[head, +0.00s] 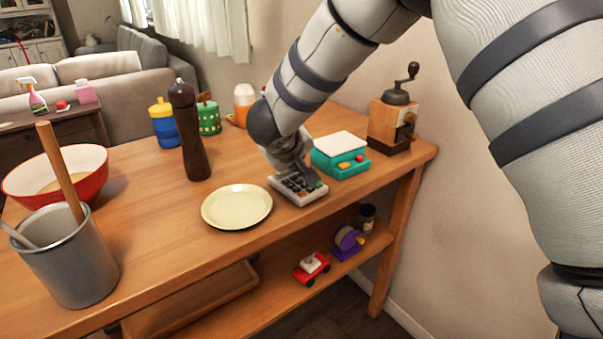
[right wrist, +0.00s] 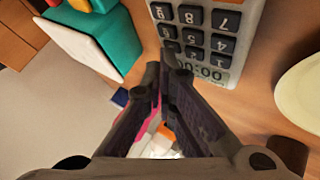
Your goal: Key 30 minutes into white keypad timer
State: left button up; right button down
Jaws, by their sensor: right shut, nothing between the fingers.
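The white keypad timer (head: 312,191) lies on the wooden table, right of the cream plate. In the right wrist view the timer (right wrist: 240,50) appears upside down, with dark number keys and a grey display that seems to read 00:00. My right gripper (head: 288,174) is shut and empty, pointing down over the timer. In the right wrist view its closed fingertips (right wrist: 166,62) are at the timer's left edge, close to the 3 key. I cannot tell whether they touch it. The gripper partly hides the timer in the head view. My left gripper is not in view.
A teal scale (head: 340,160) stands right behind the timer, with a coffee grinder (head: 393,115) beyond. The cream plate (head: 237,207) and a dark pepper mill (head: 190,135) are to the left. A metal pot (head: 70,265) and red bowl (head: 90,165) stand farther left.

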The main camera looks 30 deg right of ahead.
aim_at(297, 175)
jog(key=shift+r, duration=0.75)
jog(key=shift+r, duration=2.5)
jog(key=shift+a, duration=0.1)
